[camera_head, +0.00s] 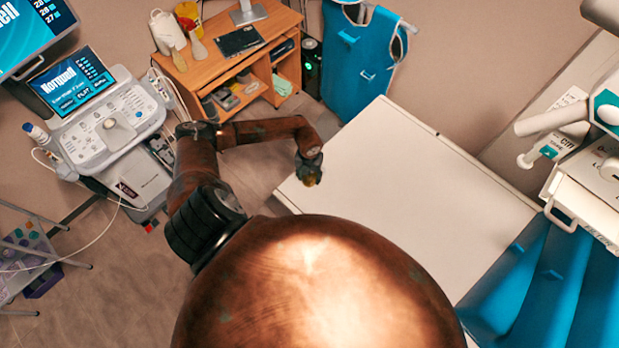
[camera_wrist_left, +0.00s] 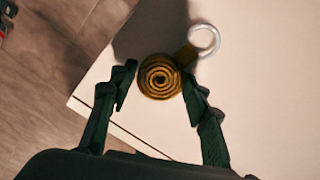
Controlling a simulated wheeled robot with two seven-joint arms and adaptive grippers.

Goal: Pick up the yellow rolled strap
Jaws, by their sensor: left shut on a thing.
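The yellow rolled strap (camera_wrist_left: 160,77) is a tight coil with a short tail and a pale metal ring at its upper right in the left wrist view. My left gripper (camera_wrist_left: 160,86) is shut on the coil, with one dark finger on each side. In the head view the left gripper (camera_head: 309,172) is over the left corner of the white table (camera_head: 400,190), and a small bit of the yellow strap (camera_head: 308,181) shows below it. I cannot tell how far the strap is above the table top. My right gripper is not in view.
The rest of the white table top is bare. A wooden desk (camera_head: 222,62) with a tablet stands at the back, and an ultrasound machine (camera_head: 105,120) at the left. Blue aprons (camera_head: 358,60) hang behind the table. White equipment (camera_head: 590,190) stands at the right.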

